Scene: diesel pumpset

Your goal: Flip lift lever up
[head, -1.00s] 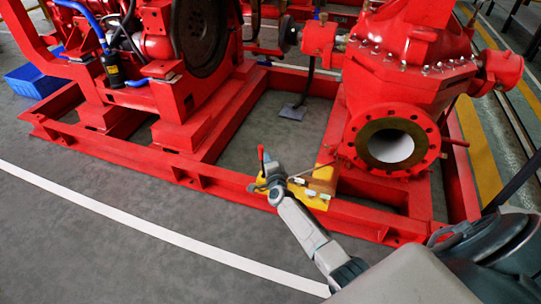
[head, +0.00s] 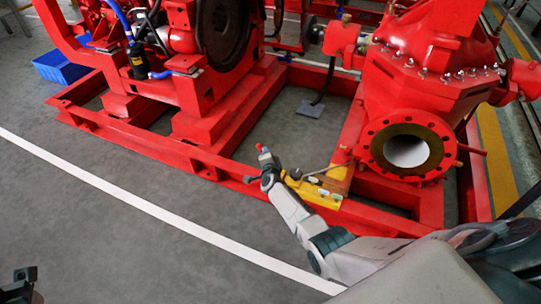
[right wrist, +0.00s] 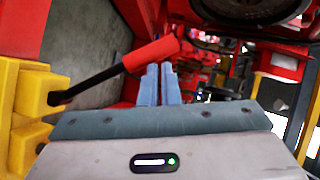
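The lift lever is a black rod with a red handle (right wrist: 150,54), rising at a slant from a yellow block (right wrist: 32,110) in the right wrist view. In the head view its red tip (head: 261,149) shows just above my right gripper (head: 268,165), beside the yellow block (head: 325,187) on the red frame. My right gripper's two fingers (right wrist: 159,84) are nearly together, with only a thin gap. Their tips are just below the red handle in the picture; I cannot tell whether they touch it. A dark part, likely my left gripper (head: 18,286), shows at the bottom-left edge.
A second, grey lever with a round knob (head: 296,173) sticks out over the yellow block. The red pump with its round flange (head: 406,150) stands at right, the engine (head: 190,70) at left. The grey floor (head: 120,235) in front of the frame is clear.

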